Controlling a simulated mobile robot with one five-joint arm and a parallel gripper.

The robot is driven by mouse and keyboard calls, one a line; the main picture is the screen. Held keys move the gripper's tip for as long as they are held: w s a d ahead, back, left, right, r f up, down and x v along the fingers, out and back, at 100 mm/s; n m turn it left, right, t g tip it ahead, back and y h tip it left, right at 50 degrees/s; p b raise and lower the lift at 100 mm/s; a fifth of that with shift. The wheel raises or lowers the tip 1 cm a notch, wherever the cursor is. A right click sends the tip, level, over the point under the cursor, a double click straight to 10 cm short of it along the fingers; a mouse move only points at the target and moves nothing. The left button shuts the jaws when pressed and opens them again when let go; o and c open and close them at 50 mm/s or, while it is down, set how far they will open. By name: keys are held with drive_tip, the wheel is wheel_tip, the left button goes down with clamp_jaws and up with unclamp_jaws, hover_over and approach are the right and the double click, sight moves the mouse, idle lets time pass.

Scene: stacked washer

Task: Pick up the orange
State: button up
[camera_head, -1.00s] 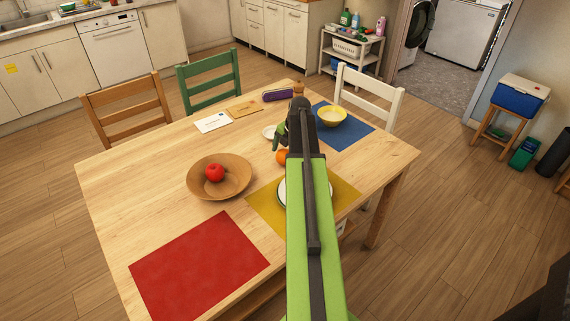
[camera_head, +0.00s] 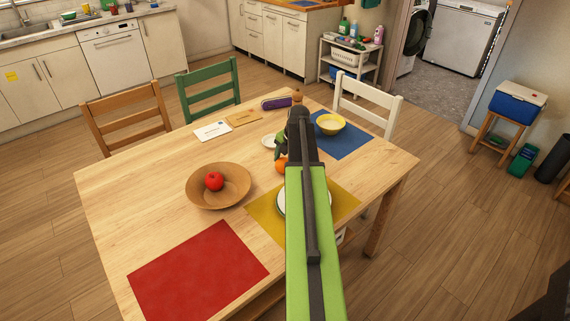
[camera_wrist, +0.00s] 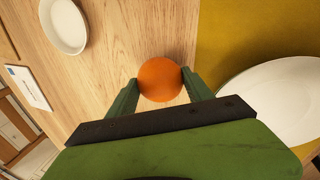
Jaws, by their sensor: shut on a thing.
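The orange (camera_wrist: 160,79) sits between the two green fingers of my gripper (camera_wrist: 158,88) in the wrist view. The fingers touch it on both sides, and my gripper is shut on it. In the head view the orange (camera_head: 281,165) shows only partly beside my arm, over the wooden table (camera_head: 130,190). I cannot tell whether it rests on the tabletop or is slightly above it.
A white plate (camera_wrist: 275,100) on a yellow mat (camera_wrist: 225,40) lies right of the orange in the wrist view. A small white dish (camera_wrist: 64,25) is at upper left. A wooden bowl (camera_head: 232,193) with a red apple (camera_head: 214,181) stands left of my arm.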

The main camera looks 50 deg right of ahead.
drive_tip(key=p+v, duration=0.3)
drive_tip(key=w+p+v, duration=0.1)
drive_tip(key=p+v, duration=0.1)
drive_tip(key=shift+s+d+r, duration=0.1)
drive_tip(key=shift+d+r, duration=0.15)
drive_tip(key=shift+d, duration=0.15)
drive_tip(key=s+d+r+p, duration=0.5)
drive_tip(key=d+r+p, duration=0.1)
drive_tip(key=d, duration=0.3)
drive_tip(key=w+p+v, duration=0.1)
drive_tip(key=p+v, duration=0.3)
hover_over(285, 157)
drive_tip(key=s+a, duration=0.2)
drive_tip(key=a, duration=0.7)
drive_tip(key=w+a+f+b, duration=0.2)
drive_tip(key=a, duration=0.6)
drive_tip(key=w+a+f+b, duration=0.2)
drive_tip(key=w+a, duration=0.1)
drive_tip(key=a, duration=0.6)
drive_tip(key=shift+a, duration=0.25)
drive_tip(key=shift+s+b+x, duration=0.2)
drive_tip(key=shift+b+x, duration=0.65)
drive_tip(key=shift+b, duration=0.05)
drive_tip(key=shift+s+b+x, duration=0.2)
drive_tip(key=shift+b+x, duration=0.65)
drive_tip(key=shift+s+b+x, duration=0.25)
drive_tip(key=shift+b+x, duration=0.65)
